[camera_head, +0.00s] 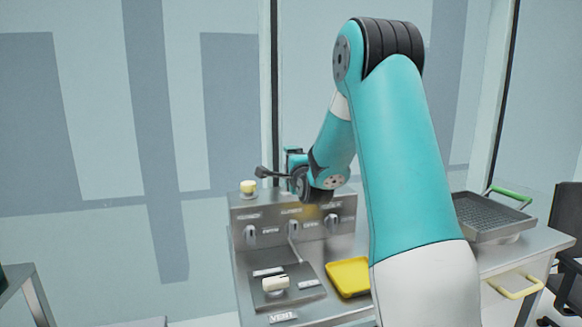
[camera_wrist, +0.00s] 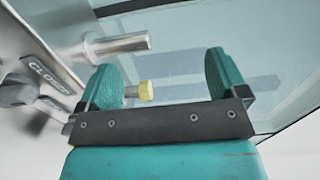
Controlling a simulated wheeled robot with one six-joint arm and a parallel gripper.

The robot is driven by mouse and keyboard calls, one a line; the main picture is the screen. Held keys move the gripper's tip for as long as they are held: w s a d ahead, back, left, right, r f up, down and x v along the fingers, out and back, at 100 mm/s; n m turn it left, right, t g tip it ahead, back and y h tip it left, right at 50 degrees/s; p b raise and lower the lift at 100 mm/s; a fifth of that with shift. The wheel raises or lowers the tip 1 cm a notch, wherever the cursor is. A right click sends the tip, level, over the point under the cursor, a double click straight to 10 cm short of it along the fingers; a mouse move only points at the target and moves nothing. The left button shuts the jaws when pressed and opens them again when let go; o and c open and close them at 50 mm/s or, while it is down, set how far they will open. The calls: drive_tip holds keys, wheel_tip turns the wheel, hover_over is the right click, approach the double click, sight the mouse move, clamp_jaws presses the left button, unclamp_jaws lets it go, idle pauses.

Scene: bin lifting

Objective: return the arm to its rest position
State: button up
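My gripper (camera_head: 278,163) is small in the head view, at the end of my bent teal arm, above the back of the grey control panel (camera_head: 240,220). In the wrist view, my gripper (camera_wrist: 161,82) shows two teal fingers spread wide apart with nothing held between them. A yellow knob (camera_wrist: 146,90) on a thin rod appears in the gap, beyond the fingers; I cannot tell how far. A metal rod (camera_wrist: 122,44) lies above the left finger in the picture. My upper arm hides part of the bench.
The panel carries several switches and a pale yellow knob (camera_head: 248,187). A white-handled lever (camera_head: 275,284) and a yellow tray (camera_head: 347,277) are in front. A metal basket (camera_head: 485,224) with a green handle stands right. A dark chair (camera_head: 567,235) is at the right edge. Glass stands behind.

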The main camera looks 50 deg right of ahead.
drive_tip(key=s+a+f+n+g+y, duration=0.25)
drive_tip(key=a+n+y, duration=0.45)
drive_tip(key=a, duration=0.8)
drive_tip(key=s+a+f+n+g+y, duration=0.1)
drive_tip(key=a+n+g+y, duration=0.4)
drive_tip(key=a, duration=1.1)
drive_tip(key=s+a+n+g, duration=0.2)
drive_tip(key=s+a+n, duration=0.2)
drive_tip(key=s+n, duration=0.2)
drive_tip(key=s+a+f+n+g+y, duration=0.1)
drive_tip(key=s+a+n+g, duration=0.2)
drive_tip(key=s, duration=0.7)
drive_tip(key=s+a+f+n+g, duration=0.1)
drive_tip(key=s+a+n+g, duration=0.2)
drive_tip(key=s+a+n, duration=0.3)
drive_tip(key=s+n, duration=0.2)
drive_tip(key=n, duration=0.2)
drive_tip(key=shift+s+a, duration=0.3)
drive_tip(key=shift+s, duration=0.05)
